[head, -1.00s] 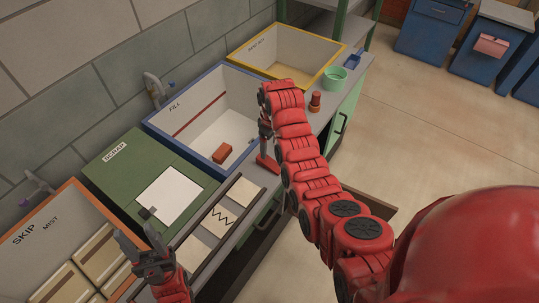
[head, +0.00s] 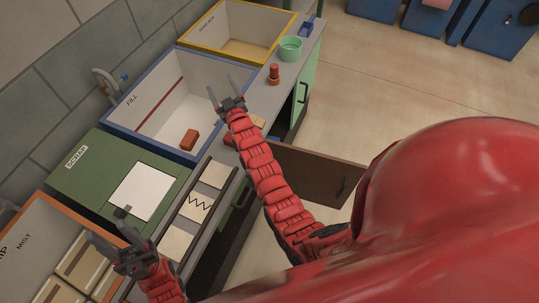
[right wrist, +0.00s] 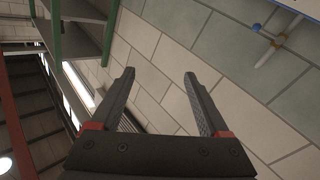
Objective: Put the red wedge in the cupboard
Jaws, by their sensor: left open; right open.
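The red wedge (head: 229,140) lies on the grey worktop, partly hidden behind my right arm. My right gripper (head: 221,84) is open and empty, raised near the blue-rimmed FILL bin and beyond the wedge. In the right wrist view its fingers (right wrist: 160,73) are apart with nothing between them, facing a tiled wall. My left gripper (head: 108,226) is open and empty above the near end of the worktop, by the SKIP bin. Under the worktop, a brown door (head: 315,172) with a dark handle stands swung out into the room; the cupboard's inside is mostly hidden.
An orange-red brick (head: 189,139) lies in the FILL bin (head: 150,128). A red-brown peg (head: 274,73), a green bowl (head: 290,48) and a blue item (head: 308,24) stand along the worktop. Pale tiles (head: 198,203) lie nearer.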

